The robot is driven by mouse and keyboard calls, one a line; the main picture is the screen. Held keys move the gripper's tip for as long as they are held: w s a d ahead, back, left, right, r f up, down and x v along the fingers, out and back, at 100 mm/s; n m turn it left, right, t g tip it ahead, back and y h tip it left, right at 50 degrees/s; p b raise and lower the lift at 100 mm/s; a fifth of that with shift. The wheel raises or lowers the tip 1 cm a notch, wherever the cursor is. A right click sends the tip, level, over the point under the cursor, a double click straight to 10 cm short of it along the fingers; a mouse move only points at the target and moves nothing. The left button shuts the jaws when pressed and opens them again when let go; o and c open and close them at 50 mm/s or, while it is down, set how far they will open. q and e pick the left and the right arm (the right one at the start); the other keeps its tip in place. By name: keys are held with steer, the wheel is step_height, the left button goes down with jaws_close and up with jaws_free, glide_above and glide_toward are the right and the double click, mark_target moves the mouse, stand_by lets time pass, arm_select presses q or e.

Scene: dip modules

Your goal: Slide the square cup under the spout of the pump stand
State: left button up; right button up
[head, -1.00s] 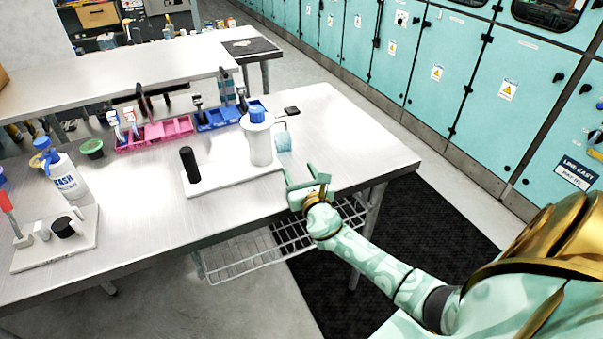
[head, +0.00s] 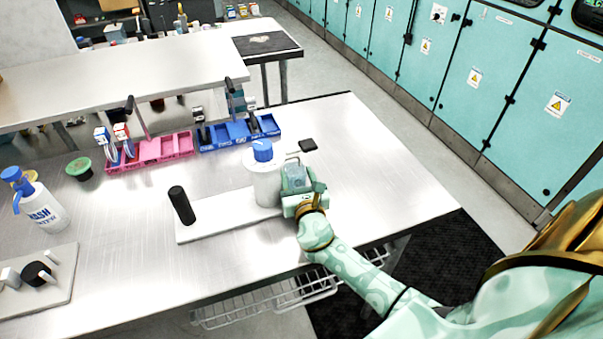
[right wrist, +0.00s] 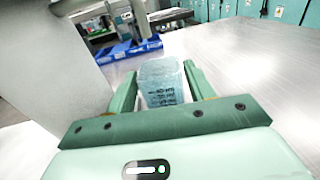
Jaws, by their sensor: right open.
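The pump stand has a white base (head: 222,219), a black upright post (head: 181,205) and a white cylinder with a blue cap (head: 263,151). A dark flat piece (head: 307,145) reaches out to the right near the cap; I cannot tell if it is the spout. The square cup (head: 297,177), translucent pale blue, stands just right of the cylinder. It also shows in the right wrist view (right wrist: 163,84), with dark print on its side. My right gripper (head: 302,187) is open, with one finger on each side of the cup. My left gripper is not in view.
A pink tray (head: 150,151) and a blue tray (head: 238,133) with upright items stand behind the stand. A wash bottle (head: 42,207) and a green-topped pot (head: 79,168) are at the left. The table right of the cup is clear.

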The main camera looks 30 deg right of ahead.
mark_target(299, 177)
steer(key=shift+w, duration=0.15)
steer(key=shift+c, duration=0.6)
steer(key=c, duration=0.5)
steer(key=shift+p+v, duration=0.4)
steer(key=shift+v, duration=1.55)
steer(key=shift+d, duration=0.2)
steer(key=o, duration=1)
steer(key=shift+o, duration=0.2)
